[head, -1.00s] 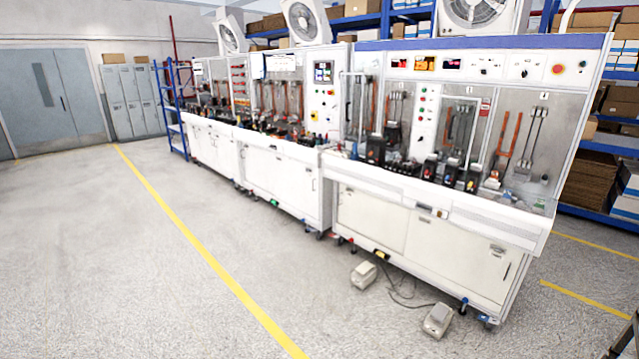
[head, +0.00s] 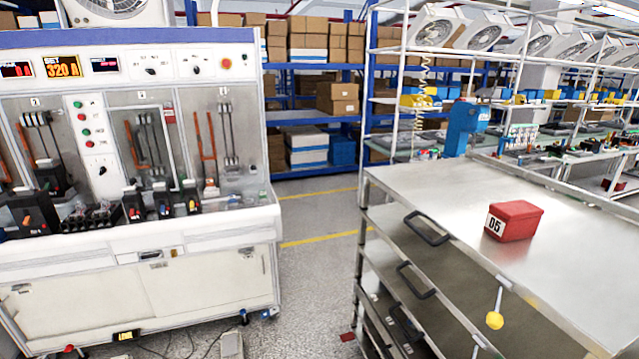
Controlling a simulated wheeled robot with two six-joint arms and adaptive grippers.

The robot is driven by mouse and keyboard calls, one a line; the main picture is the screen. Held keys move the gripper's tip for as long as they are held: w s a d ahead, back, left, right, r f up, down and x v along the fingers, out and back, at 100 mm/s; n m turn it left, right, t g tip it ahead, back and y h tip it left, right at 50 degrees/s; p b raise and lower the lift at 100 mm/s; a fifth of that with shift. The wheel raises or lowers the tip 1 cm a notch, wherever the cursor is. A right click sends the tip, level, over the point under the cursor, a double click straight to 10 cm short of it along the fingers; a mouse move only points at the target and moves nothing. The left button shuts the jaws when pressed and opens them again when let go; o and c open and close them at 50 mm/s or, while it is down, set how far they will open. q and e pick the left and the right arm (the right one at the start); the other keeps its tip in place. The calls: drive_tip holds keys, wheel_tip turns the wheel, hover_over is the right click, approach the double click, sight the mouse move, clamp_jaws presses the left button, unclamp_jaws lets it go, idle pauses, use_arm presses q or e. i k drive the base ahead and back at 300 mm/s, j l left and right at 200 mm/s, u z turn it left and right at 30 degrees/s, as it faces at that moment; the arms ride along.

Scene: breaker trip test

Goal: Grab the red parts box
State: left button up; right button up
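The red parts box (head: 516,221) sits on the bare metal top of a steel cart (head: 420,190) at the right. It is a small closed-looking box with a white label reading 05 on its left end. Nothing touches it. Neither of my grippers shows in the head view, so I cannot see whether they are open or shut.
The test bench (head: 140,245) with breakers stands at the left. A gap of floor (head: 312,262) lies between bench and cart. Black handles (head: 427,229) and a yellow ball knob (head: 494,320) stick out from the cart. Blue shelving (head: 315,115) stands behind.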

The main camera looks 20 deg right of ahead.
sight(506, 222)
drive_tip(key=i+j+z, duration=0.2)
drive_tip(key=i+z, duration=0.3)
drive_tip(key=i+j+z, duration=0.3)
drive_tip(key=z, duration=0.2)
drive_tip(key=i+j+z, duration=0.35)
drive_tip(key=j+z, duration=0.15)
drive_tip(key=i+j+z, duration=0.25)
drive_tip(key=j+z, duration=0.75)
drive_tip(key=j, duration=0.25)
drive_tip(key=i, duration=0.05)
